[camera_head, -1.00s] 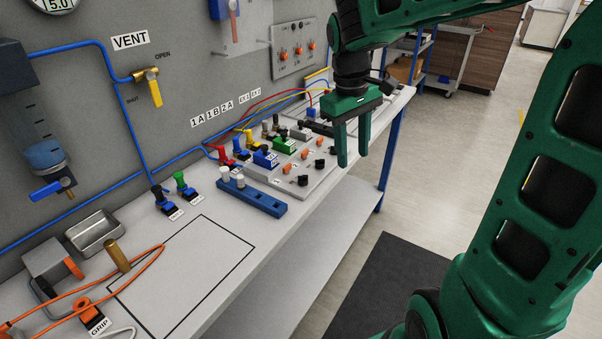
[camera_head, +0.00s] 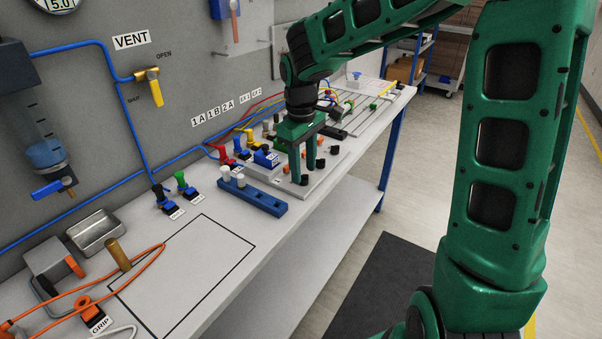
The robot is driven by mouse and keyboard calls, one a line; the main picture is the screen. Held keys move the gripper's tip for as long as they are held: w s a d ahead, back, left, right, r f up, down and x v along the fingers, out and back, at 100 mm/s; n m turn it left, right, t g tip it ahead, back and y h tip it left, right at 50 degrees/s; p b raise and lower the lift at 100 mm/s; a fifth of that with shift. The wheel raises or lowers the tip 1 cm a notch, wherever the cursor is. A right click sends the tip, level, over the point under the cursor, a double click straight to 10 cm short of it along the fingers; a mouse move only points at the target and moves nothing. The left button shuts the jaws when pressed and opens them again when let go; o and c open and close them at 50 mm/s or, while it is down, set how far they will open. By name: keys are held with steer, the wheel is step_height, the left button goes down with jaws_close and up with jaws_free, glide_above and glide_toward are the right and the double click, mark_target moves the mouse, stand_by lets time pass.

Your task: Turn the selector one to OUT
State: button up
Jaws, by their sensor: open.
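A light grey control panel (camera_head: 318,179) lies on the bench, with several small black and orange knobs. The nearest black knob (camera_head: 304,180) sits at its front; two more black knobs, one of them here (camera_head: 335,150), run back along its right edge. Which one is selector one, and where it points, is too small to tell. My gripper (camera_head: 303,170) is open and points down over the panel, its fingertips close to the nearest black knobs. Its fingers partly hide the orange knobs. I cannot tell whether it touches anything.
A blue block (camera_head: 266,157) stands left of the fingers. A blue holder with white pegs (camera_head: 252,196) lies in front of the panel. Coloured plugs and cables crowd the wall side. An outlined area (camera_head: 190,265) of the bench is clear.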

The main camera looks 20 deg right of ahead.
mark_target(303, 178)
steer(key=shift+f, duration=1.05)
jaws_close()
steer(key=m, duration=0.5)
steer(key=shift+a+m, duration=0.1)
steer(key=shift+m, duration=0.3)
steer(key=m, duration=0.5)
steer(key=shift+w+m+g, duration=0.1)
steer(key=shift+m+g, duration=0.3)
steer(key=shift+m, duration=0.3)
